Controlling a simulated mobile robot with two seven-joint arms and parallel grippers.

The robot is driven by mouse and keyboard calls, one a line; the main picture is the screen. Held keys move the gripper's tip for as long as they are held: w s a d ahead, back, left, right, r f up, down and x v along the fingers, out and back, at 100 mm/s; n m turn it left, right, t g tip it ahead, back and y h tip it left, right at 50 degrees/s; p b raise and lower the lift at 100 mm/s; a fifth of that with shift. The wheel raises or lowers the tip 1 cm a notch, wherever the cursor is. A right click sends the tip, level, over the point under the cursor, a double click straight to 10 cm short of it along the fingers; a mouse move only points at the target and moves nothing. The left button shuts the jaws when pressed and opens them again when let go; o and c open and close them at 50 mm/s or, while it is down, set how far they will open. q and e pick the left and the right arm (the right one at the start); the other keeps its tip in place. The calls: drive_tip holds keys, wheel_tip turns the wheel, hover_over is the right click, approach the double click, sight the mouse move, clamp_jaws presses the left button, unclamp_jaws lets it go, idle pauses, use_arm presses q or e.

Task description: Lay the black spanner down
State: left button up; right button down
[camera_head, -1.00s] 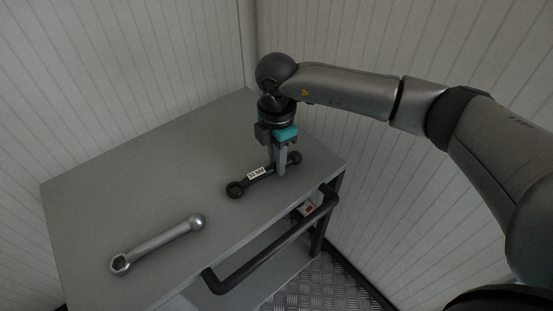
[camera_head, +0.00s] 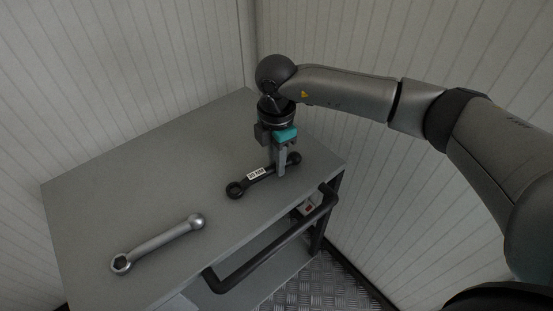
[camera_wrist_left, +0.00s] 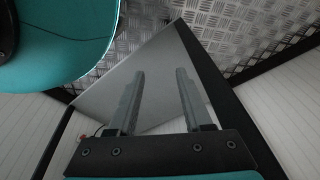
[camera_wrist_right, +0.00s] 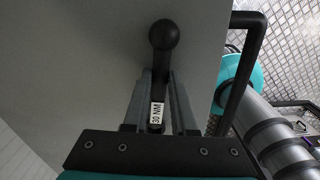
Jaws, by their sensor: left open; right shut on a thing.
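The black spanner (camera_head: 238,187) has a white label and lies level at the top of the grey cart, near its right edge. I cannot tell whether it touches the surface. My right gripper (camera_head: 282,172) points down and is shut on its shaft, between the label and the ball end. In the right wrist view the black spanner (camera_wrist_right: 162,62) runs between the fingers of the right gripper (camera_wrist_right: 160,90), its label reading 30 NM. My left gripper (camera_wrist_left: 158,82) is open and empty in the left wrist view. It is not in the head view.
A silver spanner (camera_head: 158,243) lies on the cart top (camera_head: 150,185), left of and nearer than the black one. A black handle bar (camera_head: 270,258) runs along the cart's near right side. Ribbed walls (camera_head: 130,60) stand behind. The cart top between the spanners is clear.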

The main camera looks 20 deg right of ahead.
drive_tip(key=c, duration=0.6)
unclamp_jaws()
drive_tip(key=shift+c, duration=0.2)
